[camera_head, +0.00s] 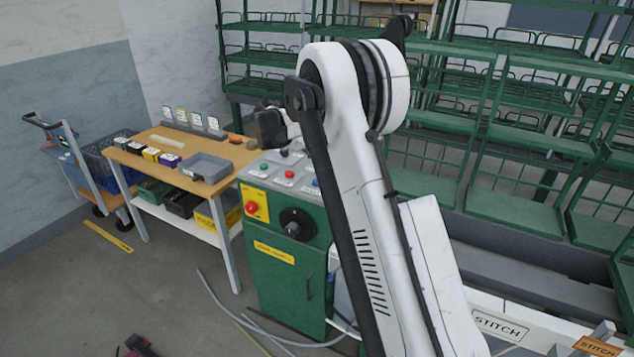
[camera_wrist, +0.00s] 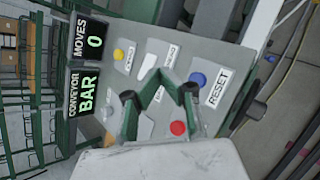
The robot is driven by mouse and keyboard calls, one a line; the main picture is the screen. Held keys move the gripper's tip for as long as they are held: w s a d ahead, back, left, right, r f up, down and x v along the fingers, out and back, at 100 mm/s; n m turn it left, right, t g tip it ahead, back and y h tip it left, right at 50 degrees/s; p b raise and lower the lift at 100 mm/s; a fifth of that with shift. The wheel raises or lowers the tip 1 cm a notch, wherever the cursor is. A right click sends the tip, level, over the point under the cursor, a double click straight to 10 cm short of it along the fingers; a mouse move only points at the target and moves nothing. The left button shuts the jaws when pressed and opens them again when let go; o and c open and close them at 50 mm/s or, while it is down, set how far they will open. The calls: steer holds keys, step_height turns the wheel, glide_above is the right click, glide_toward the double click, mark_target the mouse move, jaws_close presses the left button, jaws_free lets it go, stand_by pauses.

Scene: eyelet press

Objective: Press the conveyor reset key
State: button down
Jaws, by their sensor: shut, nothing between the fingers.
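The wrist view shows a grey control panel (camera_wrist: 215,45) with a round blue key (camera_wrist: 197,79) beside a white label reading RESET (camera_wrist: 218,87). A red button (camera_wrist: 179,128) and a yellow button (camera_wrist: 118,54) are on the same panel. My gripper (camera_wrist: 160,75) is shut and empty over the panel, its tips left of the blue key in the picture. I cannot tell its height above the panel. In the head view, a blue button (camera_head: 316,182) shows at the right of the front row on the green cabinet (camera_head: 285,285); my arm hides the area behind it.
A display (camera_wrist: 90,38) reads MOVES 0, and another (camera_wrist: 85,92) reads CONVEYOR BAR. The cabinet front has a red stop button (camera_head: 251,207) and a black knob (camera_head: 296,224). A workbench (camera_head: 160,165) with a grey tray (camera_head: 207,166) stands left. Green racks (camera_head: 480,150) stand behind.

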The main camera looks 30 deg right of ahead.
mark_target(316, 181)
step_height(316, 181, down, 7)
steer(key=b, duration=0.3)
steer(key=shift+f+b, duration=0.4)
steer(key=shift+f, duration=0.2)
steer(key=shift+f, duration=0.1)
stand_by(0.9)
steer(key=shift+f+b, duration=0.35)
steer(key=shift+b, duration=0.15)
steer(key=shift+f+b, duration=0.45)
steer(key=shift+f, duration=0.05)
stand_by(0.7)
steer(key=shift+r, duration=0.15)
steer(key=shift+r+p, duration=0.3)
steer(key=shift+r, duration=0.5)
steer(key=shift+r, duration=0.1)
steer(key=shift+r+p, duration=0.85)
steer(key=shift+r, duration=1.55)
